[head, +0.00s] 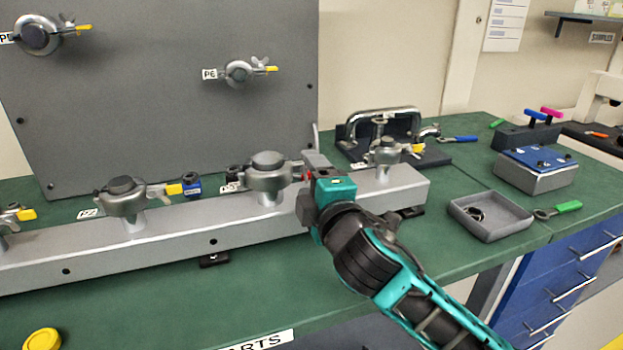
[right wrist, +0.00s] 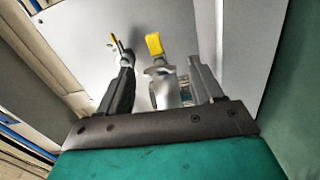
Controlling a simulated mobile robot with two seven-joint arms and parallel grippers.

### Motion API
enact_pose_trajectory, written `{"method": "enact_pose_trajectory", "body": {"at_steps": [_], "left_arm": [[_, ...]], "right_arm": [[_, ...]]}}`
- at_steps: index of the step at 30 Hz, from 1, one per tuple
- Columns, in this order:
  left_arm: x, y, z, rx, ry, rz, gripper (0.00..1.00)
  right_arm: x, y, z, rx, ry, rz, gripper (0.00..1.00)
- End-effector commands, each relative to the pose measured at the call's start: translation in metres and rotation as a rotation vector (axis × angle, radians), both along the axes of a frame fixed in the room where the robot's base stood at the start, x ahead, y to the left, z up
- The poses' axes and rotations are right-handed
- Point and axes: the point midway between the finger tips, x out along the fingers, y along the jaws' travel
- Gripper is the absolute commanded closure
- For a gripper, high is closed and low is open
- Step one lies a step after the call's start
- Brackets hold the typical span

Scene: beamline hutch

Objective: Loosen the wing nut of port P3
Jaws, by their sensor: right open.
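The P3 port clamp (head: 267,172) is a grey round clamp on a short post, third from the left along the grey rail (head: 190,240). Its label is too small to read surely. My right gripper (head: 308,178) is at the right side of this clamp and hides its wing nut in the head view. In the right wrist view my right gripper (right wrist: 165,82) is open. A grey wing nut (right wrist: 160,72) with a yellow tab (right wrist: 154,45) shows between its fingers; I cannot tell whether they touch it. My left gripper is not in view.
Another clamp (head: 125,197) stands to the left on the rail and one (head: 388,152) to the right, near my right arm. A grey panel (head: 170,110) with two clamps rises behind. A grey tray (head: 490,215) and a green-handled tool (head: 565,207) lie at right.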

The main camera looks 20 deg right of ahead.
Motion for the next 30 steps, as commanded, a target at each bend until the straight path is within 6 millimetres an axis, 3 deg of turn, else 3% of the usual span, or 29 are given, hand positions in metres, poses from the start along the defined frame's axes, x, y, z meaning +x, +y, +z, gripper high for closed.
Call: {"method": "enact_pose_trajectory", "body": {"at_steps": [11,24,30], "left_arm": [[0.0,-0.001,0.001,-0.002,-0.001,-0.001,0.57],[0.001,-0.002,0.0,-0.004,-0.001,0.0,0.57],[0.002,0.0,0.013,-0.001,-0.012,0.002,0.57]], "right_arm": [[-0.011,0.0,0.0,0.001,0.001,0.001,0.34],[-0.103,-0.003,-0.002,0.001,0.004,0.001,0.34],[-0.121,-0.004,0.001,0.001,0.004,-0.001,0.34]]}}
